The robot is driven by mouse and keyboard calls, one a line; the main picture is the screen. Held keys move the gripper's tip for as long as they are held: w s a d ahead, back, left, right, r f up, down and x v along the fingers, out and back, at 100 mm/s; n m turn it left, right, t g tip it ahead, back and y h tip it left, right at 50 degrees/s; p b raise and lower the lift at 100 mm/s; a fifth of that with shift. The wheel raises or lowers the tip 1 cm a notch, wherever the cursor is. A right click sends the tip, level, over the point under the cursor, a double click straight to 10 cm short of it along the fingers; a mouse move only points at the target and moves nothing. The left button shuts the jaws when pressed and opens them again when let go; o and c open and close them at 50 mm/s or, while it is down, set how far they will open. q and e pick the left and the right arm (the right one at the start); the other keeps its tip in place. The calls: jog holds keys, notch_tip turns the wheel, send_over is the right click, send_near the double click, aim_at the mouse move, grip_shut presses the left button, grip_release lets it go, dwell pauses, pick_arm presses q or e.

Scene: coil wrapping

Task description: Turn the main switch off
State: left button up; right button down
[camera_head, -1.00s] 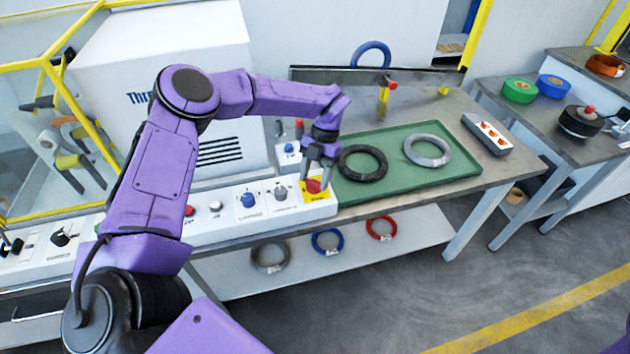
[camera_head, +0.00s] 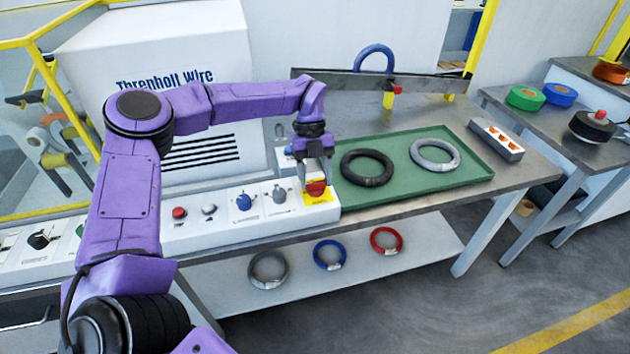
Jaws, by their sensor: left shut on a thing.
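The main switch (camera_head: 316,188) is a red knob on a yellow plate (camera_head: 322,199) at the right end of the white control panel (camera_head: 270,221). My left gripper (camera_head: 316,184) reaches down onto it from above, its fingers on either side of the red knob. It is shut on the knob, which is partly hidden by the fingers. The exact angle of the knob is hard to tell. My right gripper is not in view.
Beside the switch on the panel are a grey knob (camera_head: 279,194), a blue knob (camera_head: 243,202) and a red button (camera_head: 180,212). A green tray (camera_head: 420,198) with a black coil (camera_head: 367,167) and a grey coil (camera_head: 435,154) lies just to the right.

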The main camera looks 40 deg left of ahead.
pick_arm(q)
jog(key=shift+n, duration=0.4)
jog(key=shift+a, duration=0.1)
jog(key=o, duration=1)
jog(key=shift+o, duration=0.2)
jog(key=v, duration=1)
jog(key=shift+r, duration=0.3)
jog(key=shift+a, duration=0.1)
